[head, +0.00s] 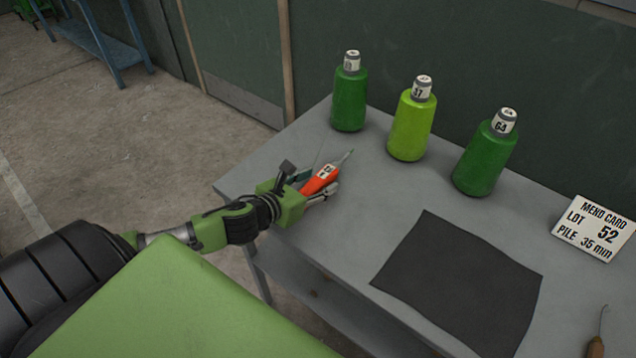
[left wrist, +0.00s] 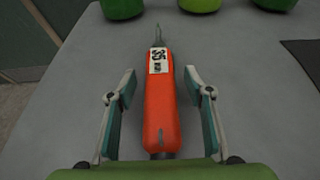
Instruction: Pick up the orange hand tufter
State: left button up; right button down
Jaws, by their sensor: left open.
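The orange hand tufter (head: 321,180) lies on the grey table near its left end, its thin metal tip pointing away from me. A white label with dark print is on its body. My left gripper (head: 309,186) is at the tufter, with its fingers on either side. In the left wrist view, the tufter (left wrist: 160,100) lies between the two open fingers of the left gripper (left wrist: 162,100). A gap shows between each finger and the orange body. My right gripper is in neither view.
On the grey table (head: 365,215) stand three green bottle-shaped cones, the middle one (head: 411,127) lighter. A dark mat (head: 460,285) lies in front. A white mend card (head: 594,229) and a wooden-handled tool (head: 597,346) are at the right.

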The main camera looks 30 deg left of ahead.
pick_arm(q)
grip_shut()
jog(key=shift+r, duration=0.1)
jog(key=shift+r, duration=0.1)
